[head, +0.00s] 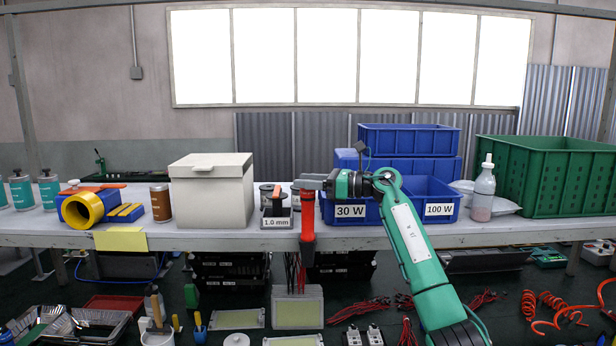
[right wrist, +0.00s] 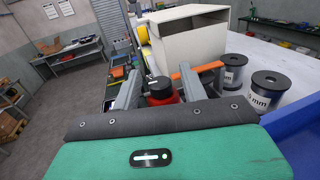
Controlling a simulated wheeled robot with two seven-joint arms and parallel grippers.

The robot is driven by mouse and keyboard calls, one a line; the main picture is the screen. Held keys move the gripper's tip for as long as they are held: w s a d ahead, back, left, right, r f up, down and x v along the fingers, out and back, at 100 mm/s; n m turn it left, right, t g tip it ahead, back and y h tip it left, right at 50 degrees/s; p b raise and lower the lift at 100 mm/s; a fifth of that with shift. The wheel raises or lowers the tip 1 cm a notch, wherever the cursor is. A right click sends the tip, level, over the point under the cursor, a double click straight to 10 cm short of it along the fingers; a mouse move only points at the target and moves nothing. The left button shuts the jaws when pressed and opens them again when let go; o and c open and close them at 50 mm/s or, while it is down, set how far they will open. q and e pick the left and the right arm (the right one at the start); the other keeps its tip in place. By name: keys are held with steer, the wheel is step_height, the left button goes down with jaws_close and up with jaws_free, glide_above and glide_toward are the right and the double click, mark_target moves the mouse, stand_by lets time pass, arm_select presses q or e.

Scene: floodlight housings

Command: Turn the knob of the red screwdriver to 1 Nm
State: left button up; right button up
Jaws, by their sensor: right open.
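The red screwdriver (head: 307,222) hangs upright at the front edge of the bench in the head view, left of the 30 W bin. My right gripper (head: 308,184) reaches in from the right at the screwdriver's top and hides its upper end. The jaws are open, one finger on each side of the knob. The setting on the knob is too small to read. My left gripper is in neither view.
A white box (head: 212,190) and a spool holder marked 1.0 mm (head: 277,212) stand left of the screwdriver. Blue bins marked 30 W (head: 351,211) and 100 W (head: 439,209) stand to the right. An orange bar (right wrist: 196,68) lies close behind the right finger.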

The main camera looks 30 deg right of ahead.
steer(key=shift+w+a, duration=0.1)
jaws_close()
steer(key=shift+f+m+t+h+b, duration=0.2)
steer(key=shift+m+t+h+b, duration=0.45)
steer(key=shift+t+h, duration=0.15)
steer(key=shift+r+m+t+h, duration=0.2)
steer(key=shift+m+t+h, duration=0.5)
steer(key=shift+m+h, duration=0.1)
steer(key=shift+m+t+h+p, duration=0.65)
steer(key=shift+m+t+h, duration=0.4)
steer(key=shift+h, duration=0.65)
jaws_free()
